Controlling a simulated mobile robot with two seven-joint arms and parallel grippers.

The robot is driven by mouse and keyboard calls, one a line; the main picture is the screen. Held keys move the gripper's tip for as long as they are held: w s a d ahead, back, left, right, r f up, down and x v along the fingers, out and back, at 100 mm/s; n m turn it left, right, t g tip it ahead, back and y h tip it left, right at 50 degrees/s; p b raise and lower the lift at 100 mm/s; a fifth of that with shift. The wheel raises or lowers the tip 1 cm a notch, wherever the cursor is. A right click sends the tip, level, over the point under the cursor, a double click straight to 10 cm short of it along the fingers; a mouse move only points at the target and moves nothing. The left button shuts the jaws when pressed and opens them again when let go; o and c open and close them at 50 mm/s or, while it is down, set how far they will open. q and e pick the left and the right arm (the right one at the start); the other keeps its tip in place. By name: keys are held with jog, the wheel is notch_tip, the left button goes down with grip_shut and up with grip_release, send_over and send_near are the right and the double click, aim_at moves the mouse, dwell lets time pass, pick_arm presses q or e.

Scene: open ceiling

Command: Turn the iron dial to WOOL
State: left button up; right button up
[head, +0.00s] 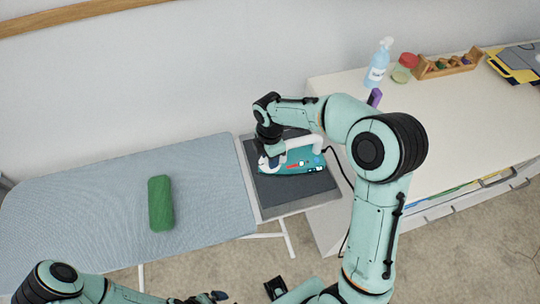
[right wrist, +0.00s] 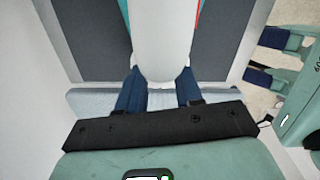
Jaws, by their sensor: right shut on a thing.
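The iron (head: 305,160) has a teal body and a white handle, and rests on a dark grey pad (head: 265,198) at the ironing board's right end. My right gripper (head: 268,163) is at the iron's left end. In the right wrist view, its blue fingers (right wrist: 160,95) are on both sides of a white part of the iron (right wrist: 160,45) and shut on it. The dial and its markings are hidden, so I cannot tell whether the fingers hold the dial itself. My left gripper (head: 212,297) is low at the picture's bottom edge; its fingers (right wrist: 262,60) look apart and empty.
The blue-grey ironing board (head: 90,190) carries a green roll (head: 160,203). A black cord (head: 341,165) runs from the iron. A white cabinet (head: 450,110) at right carries a spray bottle (head: 378,65), a red-lidded jar (head: 402,70) and a wooden tray (head: 440,70).

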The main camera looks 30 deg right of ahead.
jog(key=m, duration=0.4)
jog(key=shift+m, duration=0.4)
jog(key=m, duration=0.4)
jog(key=shift+b, duration=0.3)
jog(key=o, duration=1.1)
jog(key=shift+c, duration=0.2)
notch_tip(320, 180, up, 14)
jog(key=p, duration=0.1)
jog(key=shift+f+p, duration=0.25)
jog(key=shift+p, duration=0.1)
